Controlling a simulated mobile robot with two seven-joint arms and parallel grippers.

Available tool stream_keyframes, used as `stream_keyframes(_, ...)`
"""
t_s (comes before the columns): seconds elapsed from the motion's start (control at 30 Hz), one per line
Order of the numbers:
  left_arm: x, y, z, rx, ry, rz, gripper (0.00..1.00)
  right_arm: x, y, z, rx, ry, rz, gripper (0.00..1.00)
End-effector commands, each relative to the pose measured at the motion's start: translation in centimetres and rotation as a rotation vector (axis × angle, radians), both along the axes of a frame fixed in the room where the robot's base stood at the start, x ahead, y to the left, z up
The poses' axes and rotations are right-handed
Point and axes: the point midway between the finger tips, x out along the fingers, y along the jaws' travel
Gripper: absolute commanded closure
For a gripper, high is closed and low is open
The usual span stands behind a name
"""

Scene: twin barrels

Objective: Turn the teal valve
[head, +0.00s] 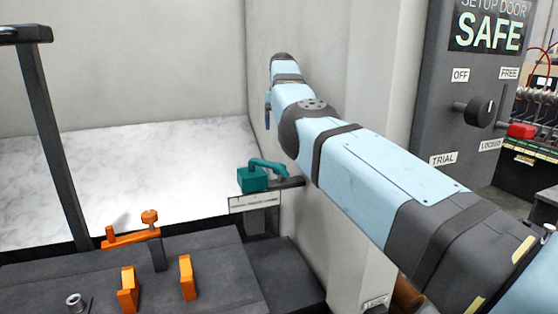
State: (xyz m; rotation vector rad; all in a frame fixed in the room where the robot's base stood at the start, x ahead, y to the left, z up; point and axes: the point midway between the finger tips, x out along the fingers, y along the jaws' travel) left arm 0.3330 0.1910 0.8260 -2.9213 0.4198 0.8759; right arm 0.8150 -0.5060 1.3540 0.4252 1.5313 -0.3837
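The teal valve (254,179) is in the middle of the head view. It has a blocky body and a curved handle that reaches to the right, and it sits at a dark bar above a white label plate. My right arm comes in from the lower right and stretches up and left, passing to the right of the valve and above it. No gripper fingers can be made out at the far end of this arm. The arm does not cover the valve in this view. My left arm and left gripper are not in the view.
A dark bench (215,270) with orange clamps (128,290) stands at the lower left. A dark post (52,130) rises at the left. A pale wall (345,70) stands behind my arm. A grey control panel (455,110) with a black knob (481,111) is at the right.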

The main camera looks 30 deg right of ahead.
Motion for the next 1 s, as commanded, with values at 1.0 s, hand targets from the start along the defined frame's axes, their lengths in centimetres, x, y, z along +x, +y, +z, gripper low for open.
stream_keyframes(1.0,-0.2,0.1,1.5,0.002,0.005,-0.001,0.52,0.1,0.3,-13.7,0.0,-0.001,0.0,0.29)
